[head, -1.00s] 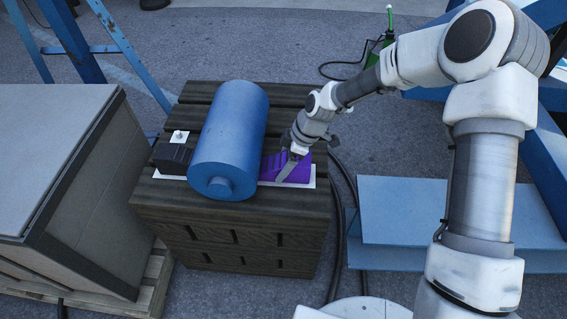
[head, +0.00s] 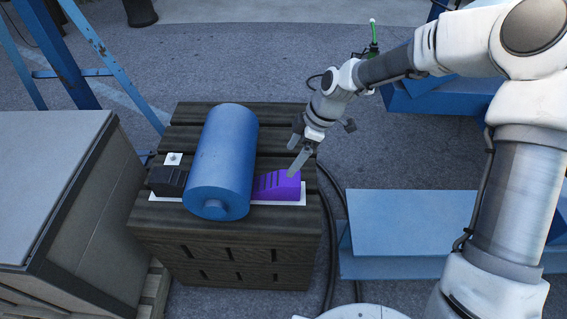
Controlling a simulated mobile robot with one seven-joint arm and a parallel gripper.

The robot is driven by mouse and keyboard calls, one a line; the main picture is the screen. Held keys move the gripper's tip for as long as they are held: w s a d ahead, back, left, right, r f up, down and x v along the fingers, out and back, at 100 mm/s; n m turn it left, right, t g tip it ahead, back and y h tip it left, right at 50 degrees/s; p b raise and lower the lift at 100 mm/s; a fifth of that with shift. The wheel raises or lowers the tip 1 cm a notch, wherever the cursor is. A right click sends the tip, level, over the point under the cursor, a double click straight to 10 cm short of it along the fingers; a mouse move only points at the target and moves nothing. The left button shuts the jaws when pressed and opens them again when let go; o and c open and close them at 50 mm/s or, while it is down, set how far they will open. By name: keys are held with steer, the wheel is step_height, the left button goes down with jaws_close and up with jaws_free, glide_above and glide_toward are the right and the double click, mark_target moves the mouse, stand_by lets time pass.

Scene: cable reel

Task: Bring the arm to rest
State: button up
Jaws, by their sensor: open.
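My gripper (head: 297,158) is open and empty. It hangs above and to the right of the purple wedge (head: 279,186), with one finger overlapping the wedge's upper right edge in the picture. I cannot tell whether they touch. The purple wedge sits on a white strip (head: 293,203) against the right side of the blue reel (head: 224,155). The reel lies on its side on a dark wooden crate (head: 225,229). A black stepped wedge (head: 166,178) sits at the reel's left side.
A large grey box (head: 60,180) stands on a pallet at the left. A blue beam (head: 410,225) lies on the ground at the right, and black cables (head: 333,215) run beside the crate. A blue ladder (head: 112,65) stands behind.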

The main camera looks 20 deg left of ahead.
steer(key=s+d+r+m+t+h, duration=0.25)
steer(key=d+r+m, duration=0.25)
steer(key=d+r, duration=0.4)
steer(key=s+d+r+m+t+h, duration=0.25)
steer(key=d+r+m, duration=0.25)
steer(key=d+r, duration=0.35)
steer(key=s+d+r+m+t, duration=0.1)
steer(key=s+d+r+m, duration=0.3)
steer(key=s, duration=0.3)
steer(key=s+d+r+m+t, duration=0.1)
steer(key=s+d+r+m, duration=0.1)
steer(key=s+d+m, duration=0.35)
step_height(320, 180, up, 18)
steer(key=s+a+m+p, duration=0.1)
steer(key=s+p, duration=0.1)
steer(key=p, duration=1.6)
steer(key=shift+s+a+y+p, duration=0.15)
steer(key=shift+a+y+p, duration=0.1)
steer(key=shift+y+p, duration=0.1)
